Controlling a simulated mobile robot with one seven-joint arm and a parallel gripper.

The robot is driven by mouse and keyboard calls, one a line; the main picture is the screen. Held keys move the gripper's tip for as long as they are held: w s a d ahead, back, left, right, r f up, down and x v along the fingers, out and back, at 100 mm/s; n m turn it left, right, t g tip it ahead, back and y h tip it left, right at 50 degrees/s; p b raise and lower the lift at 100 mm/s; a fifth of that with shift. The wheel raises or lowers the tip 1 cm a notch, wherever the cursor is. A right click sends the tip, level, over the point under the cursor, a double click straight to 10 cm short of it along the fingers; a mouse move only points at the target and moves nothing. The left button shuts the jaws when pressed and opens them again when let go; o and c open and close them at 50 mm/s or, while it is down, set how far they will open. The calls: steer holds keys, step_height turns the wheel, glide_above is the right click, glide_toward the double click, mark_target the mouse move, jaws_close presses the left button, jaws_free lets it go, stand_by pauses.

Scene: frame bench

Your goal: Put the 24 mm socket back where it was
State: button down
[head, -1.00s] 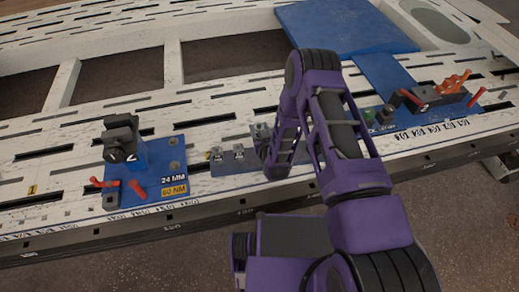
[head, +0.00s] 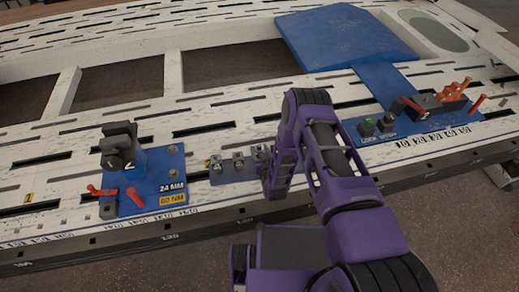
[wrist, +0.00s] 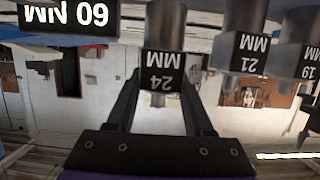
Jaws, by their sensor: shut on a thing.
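My gripper (wrist: 162,92) is shut on the 24 mm socket (wrist: 163,68), with one finger on each side of its black label block in the upside-down wrist view. The held socket (head: 261,153) stands there in line with two other sockets (head: 227,163), partly covered by my gripper. The 21 mm (wrist: 248,52) and 19 mm (wrist: 312,60) sockets show beside it in the wrist view. I cannot tell whether the held socket is fully seated.
A blue fixture (head: 150,187) with red levers and a 24 MM, 60 NM label stands left of the rack. A blue plate with grey blocks (head: 366,127) and orange parts (head: 453,90) lies right of my arm. A 60 NM label (wrist: 68,17) shows in the wrist view.

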steer(key=shift+f, duration=0.35)
steer(key=shift+c, duration=1.4)
jaws_free()
steer(key=shift+r, duration=0.1)
steer(key=shift+r, duration=0.25)
steer(key=p+v, duration=0.2)
steer(key=v, duration=1)
steer(key=shift+r, duration=0.25)
